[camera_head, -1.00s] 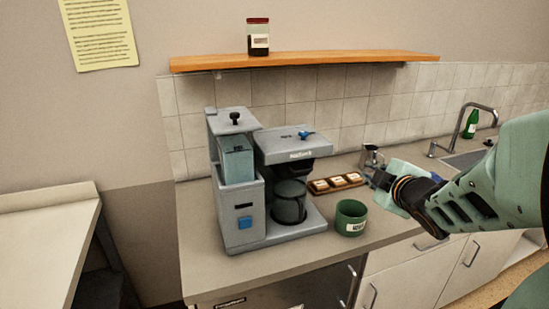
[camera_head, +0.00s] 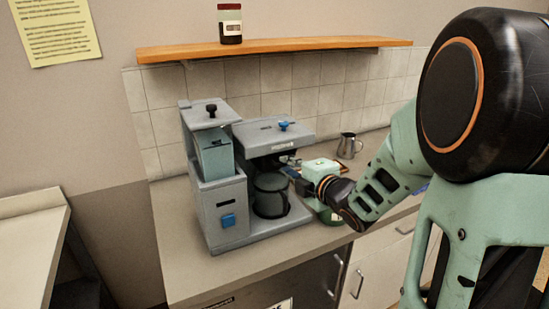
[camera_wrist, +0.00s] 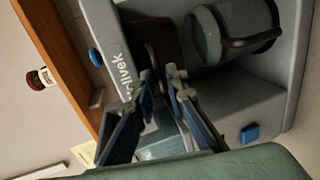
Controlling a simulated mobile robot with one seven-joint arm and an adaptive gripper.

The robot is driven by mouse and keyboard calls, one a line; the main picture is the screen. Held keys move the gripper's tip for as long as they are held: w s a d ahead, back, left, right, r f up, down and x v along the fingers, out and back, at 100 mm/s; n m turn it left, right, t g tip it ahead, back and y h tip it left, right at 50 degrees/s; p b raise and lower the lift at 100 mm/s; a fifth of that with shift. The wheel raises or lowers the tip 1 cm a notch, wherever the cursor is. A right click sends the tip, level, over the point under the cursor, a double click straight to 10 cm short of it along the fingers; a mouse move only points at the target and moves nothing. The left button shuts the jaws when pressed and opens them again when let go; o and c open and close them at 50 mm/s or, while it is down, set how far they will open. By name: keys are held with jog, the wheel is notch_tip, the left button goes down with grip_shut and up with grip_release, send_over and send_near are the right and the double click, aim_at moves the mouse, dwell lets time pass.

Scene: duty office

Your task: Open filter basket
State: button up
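The grey coffee machine (camera_head: 221,200) stands on the counter with a dark glass carafe (camera_head: 270,196) in it. The dark filter basket (camera_wrist: 155,38) sits under the machine's top housing, above the carafe; in the head view my gripper partly hides it. My gripper (camera_head: 293,162) is in front of the basket at the machine's right side. In the wrist view its two fingers (camera_wrist: 160,74) are apart with a narrow gap, tips pointing at the basket.
A wooden shelf (camera_head: 290,46) with a jar (camera_head: 230,25) runs above the machine. A metal pitcher (camera_head: 349,145) stands on the counter behind my arm. My arm largely hides the green mug and the tray. The counter's front left (camera_head: 180,250) is clear.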

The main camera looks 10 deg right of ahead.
aim_at(274, 156)
jog(key=shift+x, duration=1.35)
grip_shut()
jog(key=shift+f, duration=0.1)
